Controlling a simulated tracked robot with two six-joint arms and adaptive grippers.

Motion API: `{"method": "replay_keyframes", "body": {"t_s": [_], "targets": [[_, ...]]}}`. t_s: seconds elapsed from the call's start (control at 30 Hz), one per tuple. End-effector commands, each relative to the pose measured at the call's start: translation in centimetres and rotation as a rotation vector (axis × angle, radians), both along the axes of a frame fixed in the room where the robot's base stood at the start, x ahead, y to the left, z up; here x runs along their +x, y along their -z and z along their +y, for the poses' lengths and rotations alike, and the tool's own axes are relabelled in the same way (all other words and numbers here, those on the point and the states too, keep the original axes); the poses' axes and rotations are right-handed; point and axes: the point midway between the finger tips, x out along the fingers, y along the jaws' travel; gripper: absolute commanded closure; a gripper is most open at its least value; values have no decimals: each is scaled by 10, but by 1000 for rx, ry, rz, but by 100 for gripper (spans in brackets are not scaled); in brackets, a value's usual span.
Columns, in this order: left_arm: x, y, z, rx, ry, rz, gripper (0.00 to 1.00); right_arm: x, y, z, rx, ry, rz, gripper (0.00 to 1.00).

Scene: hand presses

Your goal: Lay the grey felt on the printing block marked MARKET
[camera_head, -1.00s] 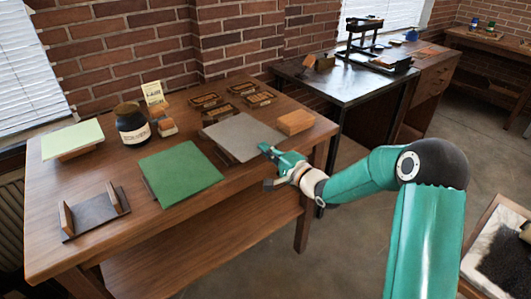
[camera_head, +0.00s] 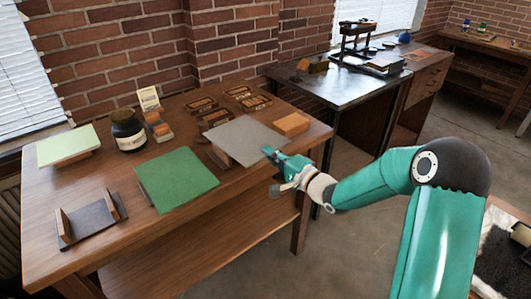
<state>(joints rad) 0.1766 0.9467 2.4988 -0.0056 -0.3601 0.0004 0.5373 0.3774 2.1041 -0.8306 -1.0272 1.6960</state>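The grey felt (camera_head: 240,137) is a flat sheet near the right end of the wooden table, in front of the small blocks. My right gripper (camera_head: 272,159) is at the felt's front right edge, with a green fingertip over that edge. It appears shut on the felt; the lower fingertip is hidden. Several small printing blocks with dark faces lie behind the felt, among them a back one (camera_head: 238,92) and a front left one (camera_head: 216,117). Their lettering is too small to read, so I cannot tell which is marked MARKET. My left gripper is not in view.
A green sheet (camera_head: 176,180) lies left of the felt, and a pale green sheet (camera_head: 68,145) lies farther left. A dark jar (camera_head: 128,131), an orange-brown block (camera_head: 291,124) and a dark holder (camera_head: 92,222) also stand on the table (camera_head: 40,190).

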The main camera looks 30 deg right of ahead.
Motion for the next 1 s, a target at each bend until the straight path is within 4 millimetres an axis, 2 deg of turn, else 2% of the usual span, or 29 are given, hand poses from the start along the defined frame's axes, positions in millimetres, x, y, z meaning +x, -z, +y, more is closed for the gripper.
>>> {"method": "replay_keyframes", "body": {"t_s": [0.5, 1.0], "targets": [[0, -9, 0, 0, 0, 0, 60, -32, -14, -5, -1, 0, -1, 100], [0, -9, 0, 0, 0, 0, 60, -34, -15, -5, -1, 0, -1, 100]]}}
